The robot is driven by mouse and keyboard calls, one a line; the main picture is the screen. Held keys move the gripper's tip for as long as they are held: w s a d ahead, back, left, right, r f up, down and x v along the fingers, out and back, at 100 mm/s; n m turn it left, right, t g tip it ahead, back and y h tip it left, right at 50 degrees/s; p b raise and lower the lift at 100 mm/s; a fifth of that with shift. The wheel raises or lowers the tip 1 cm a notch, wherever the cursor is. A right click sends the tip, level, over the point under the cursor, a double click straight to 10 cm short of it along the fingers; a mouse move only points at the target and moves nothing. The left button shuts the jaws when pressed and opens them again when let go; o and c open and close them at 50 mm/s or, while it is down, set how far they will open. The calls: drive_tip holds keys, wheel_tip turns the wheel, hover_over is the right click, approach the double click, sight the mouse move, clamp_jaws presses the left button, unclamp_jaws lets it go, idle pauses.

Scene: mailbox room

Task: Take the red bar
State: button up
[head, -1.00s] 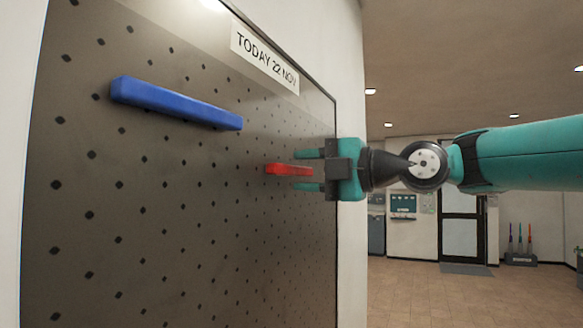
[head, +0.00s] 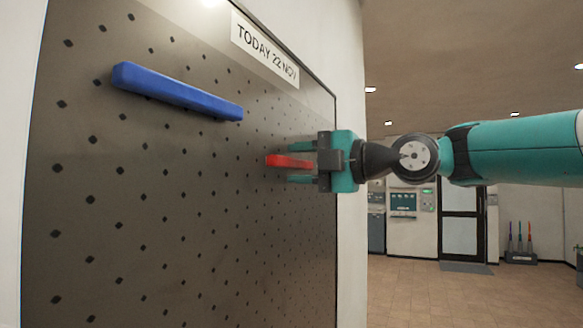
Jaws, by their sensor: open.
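The short red bar (head: 287,161) is on the dark pegboard panel (head: 190,220) and sticks out from it. My gripper (head: 300,162) is open, with one finger above the bar and one below it. The right end of the bar lies between the fingers, close to the palm. I cannot tell whether either finger touches the bar.
A longer blue bar (head: 175,92) is on the panel, up and to the left of the red bar. A sign (head: 265,48) reading "TODAY 22 NOV" is near the panel's top edge. A room with a door (head: 461,225) lies behind on the right.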

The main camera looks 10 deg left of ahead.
clamp_jaws()
drive_tip(key=shift+d, duration=0.2)
drive_tip(key=b+v, duration=0.7)
drive_tip(key=v, duration=0.2)
drive_tip(key=shift+s+d, duration=0.15)
drive_tip(key=shift+d, duration=0.1)
idle(1.0)
